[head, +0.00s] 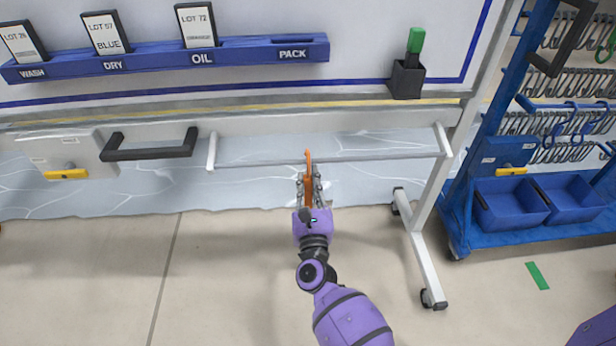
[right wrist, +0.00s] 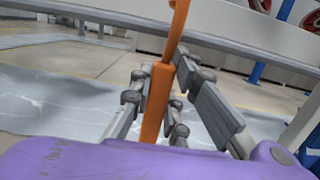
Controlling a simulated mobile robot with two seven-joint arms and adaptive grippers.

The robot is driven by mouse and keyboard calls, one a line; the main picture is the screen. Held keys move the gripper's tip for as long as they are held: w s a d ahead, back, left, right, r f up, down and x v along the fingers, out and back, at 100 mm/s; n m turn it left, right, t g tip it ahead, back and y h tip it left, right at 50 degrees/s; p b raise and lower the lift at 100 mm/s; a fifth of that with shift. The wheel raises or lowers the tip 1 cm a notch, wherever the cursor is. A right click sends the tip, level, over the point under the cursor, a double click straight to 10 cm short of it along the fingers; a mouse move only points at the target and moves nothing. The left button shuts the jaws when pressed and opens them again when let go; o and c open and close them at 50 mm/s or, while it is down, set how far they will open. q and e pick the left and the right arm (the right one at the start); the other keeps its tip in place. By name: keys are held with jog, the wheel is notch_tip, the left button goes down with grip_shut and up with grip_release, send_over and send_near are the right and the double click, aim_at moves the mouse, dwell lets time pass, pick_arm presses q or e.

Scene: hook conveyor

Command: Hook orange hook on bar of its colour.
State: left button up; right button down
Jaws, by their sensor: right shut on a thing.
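My right gripper (head: 311,186) is shut on the orange hook (head: 308,162), which stands roughly upright between the fingers. In the right wrist view the hook's shaft (right wrist: 156,103) runs up between the grey fingers, and its upper end leaves the picture. A pale grey bar (head: 380,156) spans two white brackets below the board. The hook's upper end overlaps this bar in the head view; I cannot tell whether it touches or hangs on it. The bar crosses behind the shaft in the right wrist view (right wrist: 80,15). No orange bar shows. My left gripper is not in view.
A black handle (head: 150,154) sticks out left of the bar. A white stand leg (head: 425,262) on casters is at the right. A blue rack (head: 520,238) with bins and several metal hooks stands beyond it. The floor left of my arm is clear.

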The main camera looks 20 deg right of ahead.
jog(key=shift+s+a+r+p, duration=0.15)
jog(key=shift+s+p, duration=0.1)
jog(key=shift+s, duration=0.35)
jog(key=shift+s+a+p, duration=0.15)
jog(key=shift+s+p, duration=0.1)
jog(key=shift+s, duration=0.35)
jog(key=r+v, duration=0.1)
jog(key=v, duration=0.9)
jog(key=shift+r, duration=0.2)
jog(key=shift+r, duration=0.1)
dwell(0.6)
